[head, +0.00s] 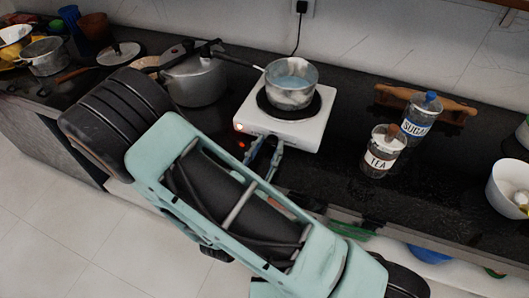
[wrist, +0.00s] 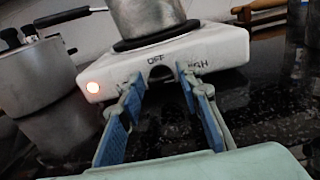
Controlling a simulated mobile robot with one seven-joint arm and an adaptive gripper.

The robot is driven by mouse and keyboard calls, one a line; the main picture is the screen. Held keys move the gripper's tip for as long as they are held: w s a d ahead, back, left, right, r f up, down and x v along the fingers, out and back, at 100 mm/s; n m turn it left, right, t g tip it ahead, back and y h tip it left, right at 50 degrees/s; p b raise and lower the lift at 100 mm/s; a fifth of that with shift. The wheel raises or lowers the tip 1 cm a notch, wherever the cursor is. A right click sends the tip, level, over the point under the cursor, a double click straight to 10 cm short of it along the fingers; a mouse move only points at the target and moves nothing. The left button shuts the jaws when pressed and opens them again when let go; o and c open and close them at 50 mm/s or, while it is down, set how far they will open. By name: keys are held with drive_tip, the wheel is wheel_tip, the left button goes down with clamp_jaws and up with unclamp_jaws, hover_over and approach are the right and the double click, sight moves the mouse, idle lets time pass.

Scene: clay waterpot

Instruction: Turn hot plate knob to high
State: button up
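The white hot plate (head: 315,135) stands on the black counter with a metal saucepan (head: 291,85) on its burner. In the wrist view, the hot plate front (wrist: 215,50) shows OFF at the top and a partly covered HIGH at the right. The head view shows my gripper (head: 264,158) at the hot plate's front edge.
A pressure cooker (head: 194,80) stands left of the hot plate. TEA (head: 381,155) and SUGAR (head: 419,120) jars and a wooden rack (head: 455,110) are to the right. A white bowl (head: 508,185) is at the far right. The counter between hot plate and jars is clear.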

drive_tip(key=v, duration=1.2)
drive_tip(key=shift+w+r, duration=0.1)
